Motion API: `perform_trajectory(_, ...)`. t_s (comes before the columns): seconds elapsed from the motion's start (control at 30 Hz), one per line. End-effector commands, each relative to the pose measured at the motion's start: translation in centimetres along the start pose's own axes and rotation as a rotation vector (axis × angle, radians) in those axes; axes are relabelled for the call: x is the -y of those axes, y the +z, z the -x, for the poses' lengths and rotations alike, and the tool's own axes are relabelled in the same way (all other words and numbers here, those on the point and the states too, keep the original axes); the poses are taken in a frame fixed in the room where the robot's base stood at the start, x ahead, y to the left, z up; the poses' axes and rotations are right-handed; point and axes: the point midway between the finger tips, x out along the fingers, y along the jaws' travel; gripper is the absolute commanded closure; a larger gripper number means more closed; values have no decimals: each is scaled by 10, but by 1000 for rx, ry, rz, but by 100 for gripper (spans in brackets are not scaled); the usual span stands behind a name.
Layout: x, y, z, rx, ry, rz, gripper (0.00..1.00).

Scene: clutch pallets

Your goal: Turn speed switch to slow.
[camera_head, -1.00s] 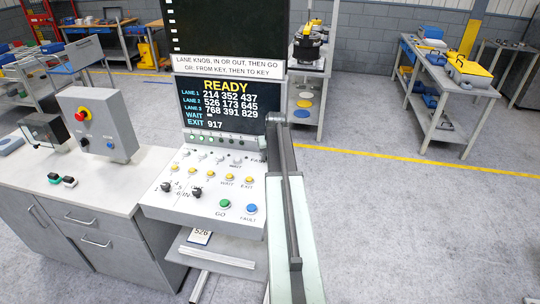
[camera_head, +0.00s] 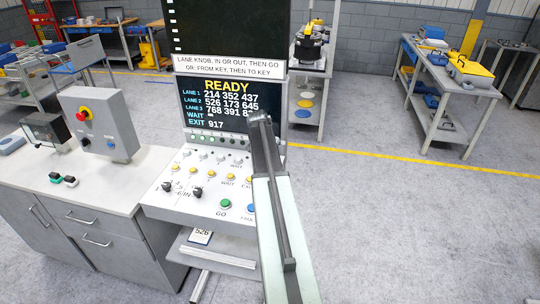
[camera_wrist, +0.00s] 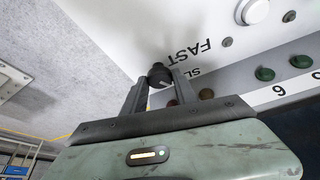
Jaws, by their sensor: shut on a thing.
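The speed switch is a small black knob (camera_wrist: 158,70) near the edge of the white console panel, seen in the wrist view. The word FAST is printed beside it, and a partly covered label starting "SL" is close by. My gripper (camera_wrist: 163,80) is shut on the knob, with one finger on each side. I cannot tell which label the knob points to. In the head view my arm covers the right end of the console (camera_head: 178,208), and the switch and the gripper's fingers are hidden there.
The console also bears a green GO button (camera_head: 225,204), yellow buttons and two black knobs (camera_head: 197,191). Its screen (camera_head: 225,105) reads READY. A grey control box (camera_head: 100,125) stands on the desk at left. Open floor lies to the right.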

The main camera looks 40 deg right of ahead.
Motion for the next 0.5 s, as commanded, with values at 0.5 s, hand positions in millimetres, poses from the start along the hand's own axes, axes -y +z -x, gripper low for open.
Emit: perform_trajectory(0.5, 3, 3, 1, 6, 7, -28, 100)
